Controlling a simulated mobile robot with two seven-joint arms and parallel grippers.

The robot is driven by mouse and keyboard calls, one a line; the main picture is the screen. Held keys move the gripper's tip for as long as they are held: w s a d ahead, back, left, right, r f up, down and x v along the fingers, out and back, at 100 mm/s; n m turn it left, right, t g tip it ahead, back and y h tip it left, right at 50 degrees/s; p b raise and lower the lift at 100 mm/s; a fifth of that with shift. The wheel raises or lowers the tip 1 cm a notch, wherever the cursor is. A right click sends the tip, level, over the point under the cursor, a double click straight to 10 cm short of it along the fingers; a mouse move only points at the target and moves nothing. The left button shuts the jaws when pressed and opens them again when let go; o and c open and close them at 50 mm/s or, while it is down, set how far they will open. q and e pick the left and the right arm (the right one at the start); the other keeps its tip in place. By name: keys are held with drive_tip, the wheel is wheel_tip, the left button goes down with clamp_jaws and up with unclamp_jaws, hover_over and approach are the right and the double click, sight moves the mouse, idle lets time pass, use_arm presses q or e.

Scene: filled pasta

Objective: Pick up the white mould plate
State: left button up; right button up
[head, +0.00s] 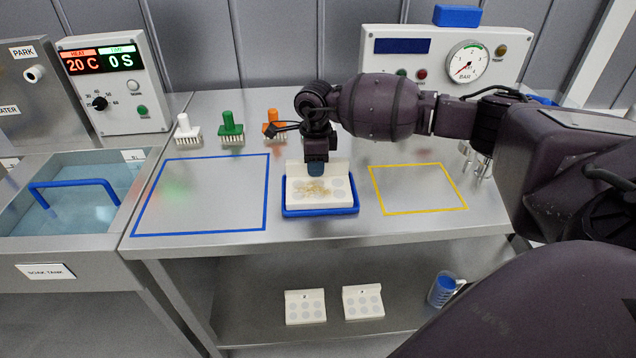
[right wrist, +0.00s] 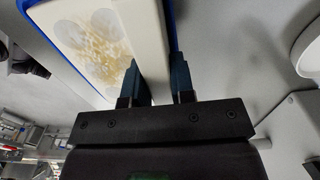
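The white mould plate (head: 340,197) sits in a blue-rimmed tray (head: 320,212) at the middle of the steel bench. It has round shallow cups with yellowish residue on top and a raised wall along its back edge. My right gripper (head: 316,168) points down at that wall. In the right wrist view my right gripper (right wrist: 160,80) has one blue finger on each side of the wall of the mould plate (right wrist: 148,30). The wall fills the narrow gap, so it looks shut on it. The plate still rests level in the tray. My left gripper is not in view.
A blue-outlined area (head: 205,195) to the left and a yellow-outlined area (head: 418,188) to the right are empty. White, green (head: 230,128) and orange brushes stand behind. The soak tank (head: 70,195) is at far left. Two other white plates (head: 305,307) and a blue jug (head: 442,290) stand on the lower shelf.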

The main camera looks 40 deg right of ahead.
clamp_jaws()
drive_tip(key=shift+r, duration=0.15)
